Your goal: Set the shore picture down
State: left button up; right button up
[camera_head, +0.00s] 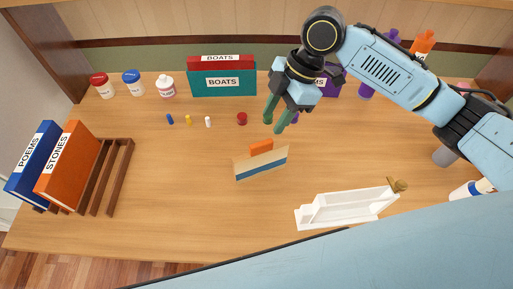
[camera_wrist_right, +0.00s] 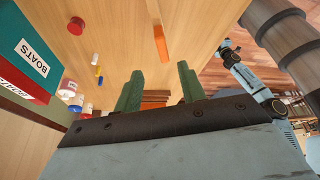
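The shore picture (camera_head: 261,164) is a small panel with tan and blue bands and an orange grip (camera_head: 261,146) on its top edge. It stands, slightly turned, in the middle of the desk. The orange grip also shows in the right wrist view (camera_wrist_right: 161,45). My right gripper (camera_head: 275,118) is above and behind the picture, its green fingers pointing down.
A white ledged stand (camera_head: 345,208) is at the front right, beside a brass knob (camera_head: 398,185). Boats books (camera_head: 222,83), jars (camera_head: 133,82) and small coloured pieces (camera_head: 189,120) are at the back. A wooden rack (camera_head: 116,172) with two books is at left. Desk between is clear.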

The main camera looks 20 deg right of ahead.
aim_at(263, 143)
jog(key=x, duration=0.7)
jog(key=shift+s+b, duration=0.3)
jog(key=shift+b, duration=0.1)
jog(key=shift+a+f, duration=0.15)
jog(key=shift+f, duration=0.6)
jog(key=x, duration=0.3)
jog(key=b+x, duration=0.1)
jog(key=shift+f, duration=0.25)
jog(key=shift+w, duration=0.1)
jog(key=shift+c, duration=0.9)
pick_arm(q)
jog(key=shift+s+f, duration=0.95)
jog(key=shift+s, duration=0.1)
pick_arm(e)
jog(key=shift+d, duration=0.25)
grip_shut()
jog(key=shift+r, duration=0.1)
